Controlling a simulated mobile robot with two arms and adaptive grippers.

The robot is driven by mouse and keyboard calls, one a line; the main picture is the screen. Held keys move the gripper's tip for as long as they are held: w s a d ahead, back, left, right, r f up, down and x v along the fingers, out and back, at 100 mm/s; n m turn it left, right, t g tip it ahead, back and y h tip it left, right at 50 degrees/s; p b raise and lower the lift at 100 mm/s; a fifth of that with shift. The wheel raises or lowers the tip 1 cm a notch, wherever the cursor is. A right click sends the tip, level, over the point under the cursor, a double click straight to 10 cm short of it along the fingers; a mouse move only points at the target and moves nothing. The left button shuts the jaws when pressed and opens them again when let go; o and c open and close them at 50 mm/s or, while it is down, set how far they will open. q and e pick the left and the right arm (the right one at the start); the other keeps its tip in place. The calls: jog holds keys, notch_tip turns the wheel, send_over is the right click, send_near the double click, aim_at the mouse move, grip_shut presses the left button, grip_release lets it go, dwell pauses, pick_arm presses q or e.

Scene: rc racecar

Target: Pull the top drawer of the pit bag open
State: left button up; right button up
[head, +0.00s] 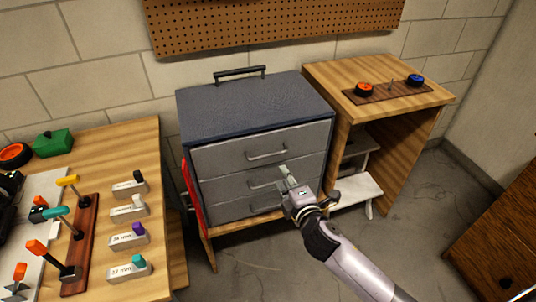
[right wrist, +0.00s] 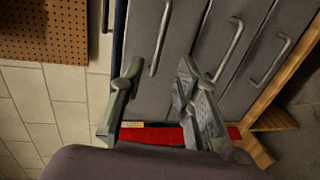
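The pit bag (head: 250,98) is a blue-grey box with three grey drawers, standing against the wall. Its top drawer (head: 225,157) looks shut, with a bar handle (head: 268,155) across its front. My right gripper (head: 289,176) is in front of the drawers, just below and right of that handle in the head view. In the right wrist view, my right gripper (right wrist: 159,70) is open and empty. Its fingers lie either side of the lower end of the top handle (right wrist: 163,38) in the picture; I cannot tell any contact. My left gripper is out of view.
A workbench (head: 150,160) with levers and labelled blocks stands on the left. A wooden stand (head: 320,75) with a wheeled board is on the right, with a white step stool (head: 358,188) under it. A brown cabinet (head: 500,225) stands at far right.

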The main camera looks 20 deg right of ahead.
aim_at(270, 156)
jog(key=w, duration=0.4)
jog(key=w+f, duration=0.1)
jog(key=w, duration=0.3)
jog(key=w+f, duration=0.1)
jog(key=w, duration=0.2)
jog(key=shift+w+a+f+b, duration=0.25)
jog(key=shift+w+a+b, duration=0.05)
jog(key=shift+w+b, duration=0.1)
jog(key=shift+w, duration=0.5)
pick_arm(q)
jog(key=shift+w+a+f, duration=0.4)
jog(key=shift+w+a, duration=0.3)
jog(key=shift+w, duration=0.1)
pick_arm(e)
jog(key=shift+f, duration=0.1)
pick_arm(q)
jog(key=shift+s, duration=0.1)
pick_arm(e)
jog(key=shift+c, duration=0.4)
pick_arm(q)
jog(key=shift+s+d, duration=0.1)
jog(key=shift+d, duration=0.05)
pick_arm(e)
grip_shut()
